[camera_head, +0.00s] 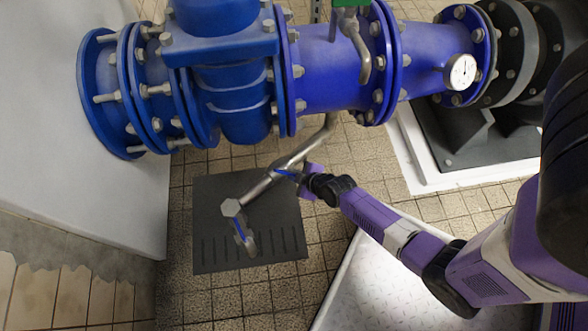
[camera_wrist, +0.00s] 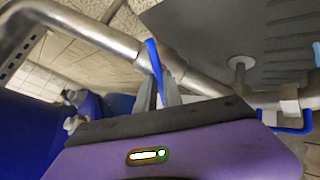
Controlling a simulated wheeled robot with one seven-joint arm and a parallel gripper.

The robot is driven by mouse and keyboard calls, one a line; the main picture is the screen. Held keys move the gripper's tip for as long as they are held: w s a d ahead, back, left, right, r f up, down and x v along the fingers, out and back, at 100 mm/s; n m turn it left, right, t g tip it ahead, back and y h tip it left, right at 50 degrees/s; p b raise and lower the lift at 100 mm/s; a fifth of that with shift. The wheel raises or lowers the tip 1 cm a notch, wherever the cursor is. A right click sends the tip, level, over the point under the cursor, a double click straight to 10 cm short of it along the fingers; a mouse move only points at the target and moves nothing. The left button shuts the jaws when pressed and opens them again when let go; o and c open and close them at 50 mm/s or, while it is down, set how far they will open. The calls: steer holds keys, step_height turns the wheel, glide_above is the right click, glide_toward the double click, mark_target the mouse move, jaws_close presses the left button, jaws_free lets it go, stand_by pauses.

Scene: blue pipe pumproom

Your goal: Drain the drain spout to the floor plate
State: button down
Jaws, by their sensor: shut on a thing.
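A grey metal drain pipe (camera_head: 258,190) runs down from the blue main pipe to a hex fitting and a short drain spout (camera_head: 252,246) over the dark floor plate (camera_head: 205,205). A blue lever (camera_head: 287,173) sits on the pipe's upper part; a second blue lever (camera_head: 239,229) is by the spout. My gripper (camera_head: 300,179) is at the upper lever. In the wrist view, my gripper's fingers (camera_wrist: 167,92) are shut on this blue lever (camera_wrist: 154,66), whose end shows beyond them. The plate (camera_wrist: 215,35) and the other blue lever (camera_wrist: 288,128) also show there. No water is visible.
The large blue flanged pipe (camera_head: 325,75) with a gauge (camera_head: 461,72) crosses above. A pale wall (camera_head: 95,190) stands at left; a white tread plate (camera_head: 385,285) lies at lower right. Tiled floor surrounds the plate.

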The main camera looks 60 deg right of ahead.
steer(key=m, duration=0.4)
steer(key=shift+p, duration=0.4)
steer(key=shift+m+p, duration=0.3)
steer(key=shift+m, duration=1.8)
steer(key=c, duration=1.5)
jaws_free()
steer(key=shift+p+v, duration=1.95)
steer(key=shift+v, duration=1.95)
